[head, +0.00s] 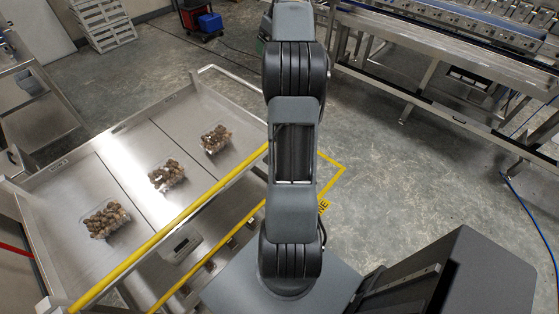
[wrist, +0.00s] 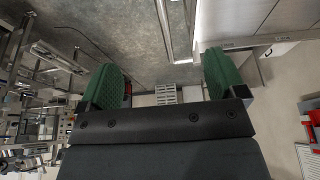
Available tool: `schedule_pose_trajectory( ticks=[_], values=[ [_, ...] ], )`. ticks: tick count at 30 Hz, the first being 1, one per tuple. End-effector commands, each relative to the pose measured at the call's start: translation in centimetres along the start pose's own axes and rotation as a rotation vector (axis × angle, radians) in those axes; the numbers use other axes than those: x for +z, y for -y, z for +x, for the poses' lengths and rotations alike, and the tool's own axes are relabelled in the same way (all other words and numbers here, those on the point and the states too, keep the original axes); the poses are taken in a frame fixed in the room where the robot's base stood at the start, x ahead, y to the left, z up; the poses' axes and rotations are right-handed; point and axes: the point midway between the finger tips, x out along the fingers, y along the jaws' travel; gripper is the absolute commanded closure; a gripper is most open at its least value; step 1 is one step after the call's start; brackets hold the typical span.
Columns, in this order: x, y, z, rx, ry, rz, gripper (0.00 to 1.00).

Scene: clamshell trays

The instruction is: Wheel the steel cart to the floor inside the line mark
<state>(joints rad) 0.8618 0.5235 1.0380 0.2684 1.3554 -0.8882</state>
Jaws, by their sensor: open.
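A large steel cart (head: 108,150) with a flat top and a yellow bar (head: 175,225) along its near edge fills the left of the head view. Three clear clamshell trays of brown, lumpy contents stand on it: near (head: 107,219), middle (head: 166,175) and far (head: 215,139). A yellow line mark (head: 336,181) with partly hidden lettering shows on the floor right of the cart, behind my arm. The cart and my arm hide much of it, so I cannot tell how the wheels lie to it. My gripper (wrist: 162,82) is open and empty, with green finger pads, in the wrist view.
A steel conveyor frame (head: 450,60) stands at the back right. Another steel frame (head: 38,105) stands at the far left. A white crate stack (head: 103,24) and a dark trolley with a blue bin (head: 210,22) stand behind. Floor (head: 420,170) is clear at right, except a blue cable (head: 530,215).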

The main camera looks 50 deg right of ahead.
Motion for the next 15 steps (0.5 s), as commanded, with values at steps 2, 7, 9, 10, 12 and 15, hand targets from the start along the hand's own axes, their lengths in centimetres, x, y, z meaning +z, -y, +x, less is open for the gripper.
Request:
schedule_pose_trajectory(
  ticks=[2,7,9,10,12,15],
  values=[
    [-0.7,1.9,-0.4,0.001,0.001,-0.003,0.18],
    [-1.9,10.9,-1.4,0.004,0.013,-0.002,0.34],
    [-1.4,15.9,-1.8,0.008,0.016,0.002,0.41],
    [-1.0,18.0,-1.9,0.009,0.017,0.002,0.44],
    [0.6,22.7,-2.0,0.014,0.015,0.005,0.48],
    [3.7,28.4,-1.9,0.017,0.009,0.005,0.48]
  ],
)
